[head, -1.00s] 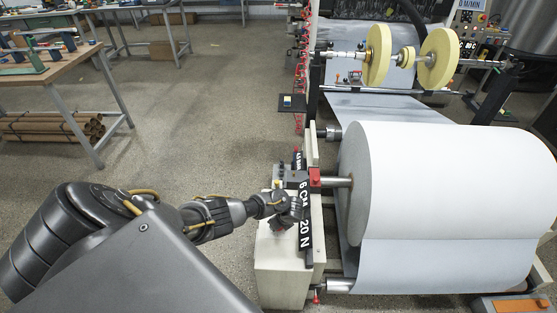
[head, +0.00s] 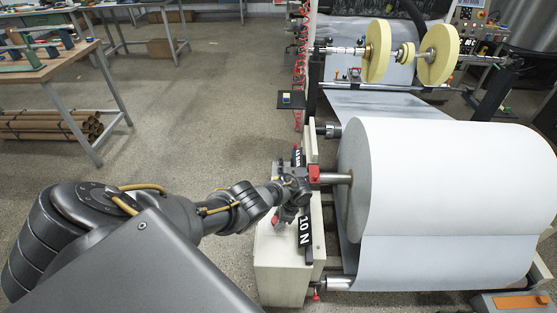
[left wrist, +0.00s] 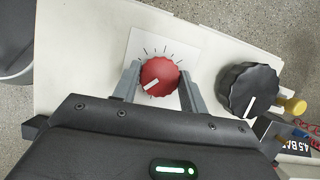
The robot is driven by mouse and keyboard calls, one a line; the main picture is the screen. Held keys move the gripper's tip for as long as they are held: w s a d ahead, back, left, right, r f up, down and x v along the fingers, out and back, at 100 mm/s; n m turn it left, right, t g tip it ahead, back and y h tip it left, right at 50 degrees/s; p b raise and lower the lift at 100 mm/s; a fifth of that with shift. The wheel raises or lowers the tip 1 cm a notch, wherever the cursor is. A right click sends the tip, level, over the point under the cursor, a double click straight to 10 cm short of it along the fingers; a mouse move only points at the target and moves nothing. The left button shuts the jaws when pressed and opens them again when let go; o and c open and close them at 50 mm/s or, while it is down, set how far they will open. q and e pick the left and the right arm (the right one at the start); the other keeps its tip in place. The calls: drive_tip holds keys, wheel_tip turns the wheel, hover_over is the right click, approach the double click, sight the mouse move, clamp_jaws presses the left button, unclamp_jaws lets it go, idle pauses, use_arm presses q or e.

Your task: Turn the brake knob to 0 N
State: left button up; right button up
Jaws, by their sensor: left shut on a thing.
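The red brake knob (left wrist: 160,74) sits on a white dial plate with black tick marks in the left wrist view. Its white pointer line points to the lower left there. My left gripper (left wrist: 158,84) is shut on the knob, one finger on each side. In the head view my left gripper (head: 284,214) is at the machine's side cabinet, and the knob is mostly hidden by it. A black display (head: 305,232) beside it reads 10 N. My right gripper is not in view.
A big white paper roll (head: 450,190) stands right of the cabinet (head: 282,270).

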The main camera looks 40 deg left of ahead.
use_arm(q)
drive_tip(key=n, duration=0.2)
drive_tip(key=n+g+h+b, duration=0.1)
drive_tip(key=n, duration=0.1)
drive_tip(key=shift+w+f+n, duration=0.1)
drive_tip(key=shift+w+n, duration=0.05)
drive_tip(key=shift+n, duration=0.15)
drive_tip(key=shift+n+h+b, duration=0.6)
drive_tip(key=shift+n+h, duration=0.3)
drive_tip(key=shift+n, duration=0.9)
drive_tip(key=o, duration=1)
drive_tip(key=shift+a, duration=0.1)
drive_tip(key=p+v, duration=0.4)
drive_tip(key=v, duration=0.7)
drive_tip(key=shift+w, duration=0.2)
drive_tip(key=shift+f, duration=0.1)
